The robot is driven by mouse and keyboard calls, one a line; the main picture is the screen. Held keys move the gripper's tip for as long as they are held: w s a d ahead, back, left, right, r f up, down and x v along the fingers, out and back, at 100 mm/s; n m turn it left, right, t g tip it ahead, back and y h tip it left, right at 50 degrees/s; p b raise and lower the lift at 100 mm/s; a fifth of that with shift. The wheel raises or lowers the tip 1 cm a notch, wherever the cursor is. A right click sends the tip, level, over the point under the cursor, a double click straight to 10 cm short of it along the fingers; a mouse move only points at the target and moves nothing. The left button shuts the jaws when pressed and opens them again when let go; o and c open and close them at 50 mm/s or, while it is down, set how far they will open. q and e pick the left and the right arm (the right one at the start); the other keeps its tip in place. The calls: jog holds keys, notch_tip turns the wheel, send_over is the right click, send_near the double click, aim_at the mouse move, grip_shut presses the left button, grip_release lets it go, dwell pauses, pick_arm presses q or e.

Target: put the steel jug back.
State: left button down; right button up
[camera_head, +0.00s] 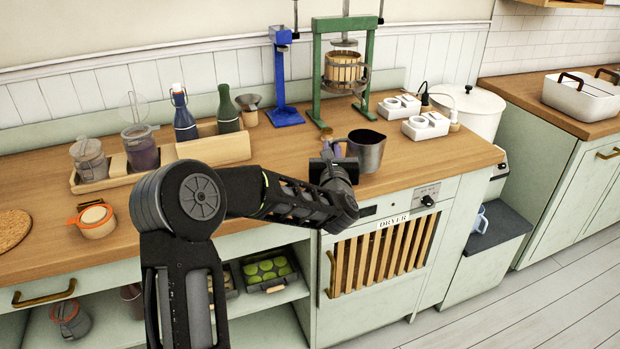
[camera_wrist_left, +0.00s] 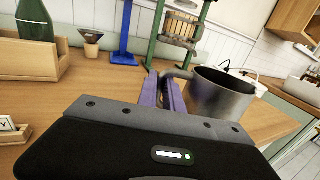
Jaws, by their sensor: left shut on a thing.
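The steel jug (camera_head: 368,150) stands upright near the front edge of the wooden counter, above the dryer. Its handle points left, towards my left gripper (camera_head: 331,149). In the left wrist view, the jug (camera_wrist_left: 222,98) is just right of the purple fingers (camera_wrist_left: 163,92), which are shut on its handle. I cannot tell whether the jug's base touches the counter. My right gripper is not in view.
A green press (camera_head: 343,75) and a blue stand (camera_head: 283,80) stand behind the jug. White double-cup units (camera_head: 425,126) are to its right. A wooden rack (camera_head: 213,148) with bottles is on the left. Counter (camera_head: 275,150) left of the jug is clear.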

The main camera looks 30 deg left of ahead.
pick_arm(q)
jog(key=s+a+r+n+g+y+b, duration=0.1)
jog(key=s+a+r+n+g+y, duration=0.1)
jog(key=a, duration=0.4)
jog(key=s+a+r+n+g+y+b, duration=0.1)
jog(key=s+a+r+g+y, duration=0.1)
jog(key=a+r, duration=0.2)
jog(key=a, duration=0.3)
jog(key=shift+n, duration=0.4)
jog(key=shift+s+d, duration=0.1)
jog(key=shift+f, duration=3.1)
jog(key=shift+f+p, duration=0.3)
jog(key=shift+f, duration=1.6)
jog(key=c, duration=1.5)
grip_release()
jog(key=shift+f, duration=0.1)
